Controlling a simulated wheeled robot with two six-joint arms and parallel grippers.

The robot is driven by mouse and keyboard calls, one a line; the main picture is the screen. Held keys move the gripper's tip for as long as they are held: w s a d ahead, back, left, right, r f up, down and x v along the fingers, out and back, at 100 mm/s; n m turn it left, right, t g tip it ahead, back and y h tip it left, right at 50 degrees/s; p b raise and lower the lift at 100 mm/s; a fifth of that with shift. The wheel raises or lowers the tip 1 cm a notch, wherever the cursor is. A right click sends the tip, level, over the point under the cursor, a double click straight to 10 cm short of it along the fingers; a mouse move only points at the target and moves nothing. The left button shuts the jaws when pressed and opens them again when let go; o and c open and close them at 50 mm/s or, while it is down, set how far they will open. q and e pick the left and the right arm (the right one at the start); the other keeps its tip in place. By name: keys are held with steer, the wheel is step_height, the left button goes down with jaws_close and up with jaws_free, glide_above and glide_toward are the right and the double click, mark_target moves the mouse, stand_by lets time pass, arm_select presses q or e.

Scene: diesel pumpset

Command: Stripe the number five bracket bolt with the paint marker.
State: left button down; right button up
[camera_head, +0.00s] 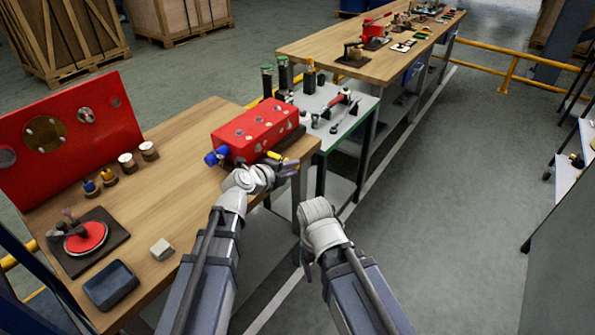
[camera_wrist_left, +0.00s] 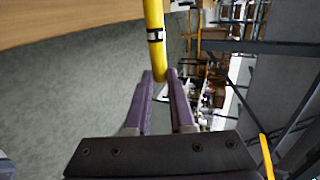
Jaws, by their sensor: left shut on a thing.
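My left gripper (camera_head: 284,169) is at the near right edge of the wooden bench, just in front of the red block. It is shut on the yellow paint marker (camera_head: 274,155). In the left wrist view the marker (camera_wrist_left: 154,35), with a black band, sticks out beyond the two fingertips (camera_wrist_left: 160,76). The red block (camera_head: 252,126) carries several pale round bolt heads on its top and side. No number is legible, so I cannot tell which bolt is number five. My right arm's wrist (camera_head: 318,222) hangs over the floor; its fingers are not clearly seen.
The wooden bench (camera_head: 195,195) also holds a red upright panel (camera_head: 65,140), small cups, a red disc on a dark plate, a pale cube and a dark blue tray (camera_head: 110,285). Floor at right is clear.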

arm_select(q)
steer(key=shift+w+a, duration=0.35)
steer(key=shift+a, duration=0.15)
steer(key=shift+w+a+f, duration=0.15)
stand_by(1.0)
steer(key=shift+r, duration=0.4)
stand_by(0.5)
steer(key=shift+d, duration=0.2)
stand_by(0.9)
steer(key=shift+s+d, duration=0.8)
steer(key=shift+d, duration=0.2)
steer(key=shift+s+d, duration=0.8)
steer(key=shift+d, duration=0.2)
